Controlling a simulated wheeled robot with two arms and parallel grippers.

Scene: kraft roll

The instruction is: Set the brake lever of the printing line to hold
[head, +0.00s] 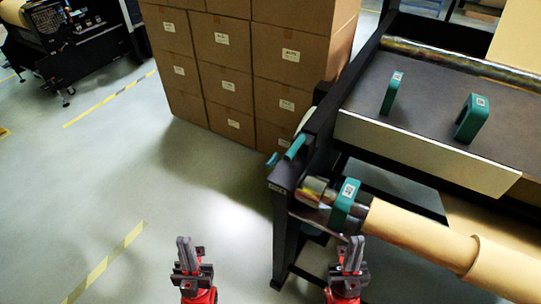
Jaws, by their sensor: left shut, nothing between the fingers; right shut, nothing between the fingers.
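The printing line's black frame (283,172) stands at the right in the head view. A teal lever-like handle (295,147) sticks out near its left front corner, with a smaller teal piece (272,160) just left of it. This looks like the brake lever; its setting marks are too small to read. My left gripper (185,244) is shut and empty over the floor, left of the frame. My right gripper (354,247) is shut and empty, in front of the brown paper roll and below the lever in the picture. Neither gripper appears to touch the lever.
A brown paper roll (415,230) on a shaft runs along the machine's front, with a teal clamp (345,201) near its end. Two teal handles (391,93) (471,118) stand on the machine's bed. Stacked cartons (228,75) stand behind.

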